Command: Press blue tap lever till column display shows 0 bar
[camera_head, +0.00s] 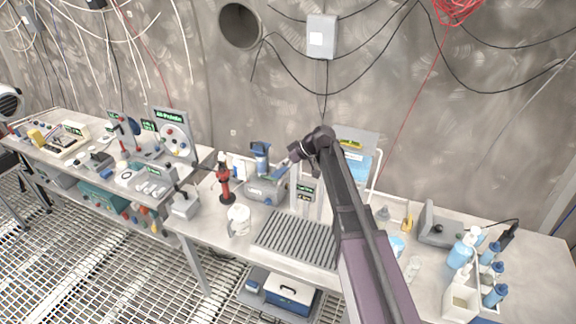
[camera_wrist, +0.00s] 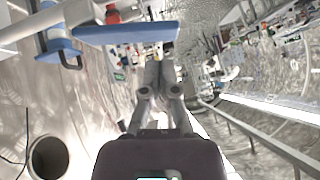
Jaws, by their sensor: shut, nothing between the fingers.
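A flat blue bar (camera_wrist: 125,32), which looks like the tap lever, crosses the top of the wrist view just beyond my fingertips. I cannot tell whether they touch it. My gripper (camera_wrist: 159,64) is shut and empty. In the head view my gripper (camera_head: 285,162) reaches left over the bench, beside an upright blue device (camera_head: 261,158) on a grey-blue base. I cannot pick out the lever for certain there. A small dark display with green text (camera_head: 305,188) sits below my wrist among white columns. Its reading is too small to make out.
A red stand (camera_head: 224,180) and a white mug (camera_head: 238,219) are left of the gripper. A ribbed drain tray (camera_head: 290,240) lies in front. Blue-capped bottles (camera_head: 494,270) stand at the right. The tunnel wall with hanging cables rises behind the bench.

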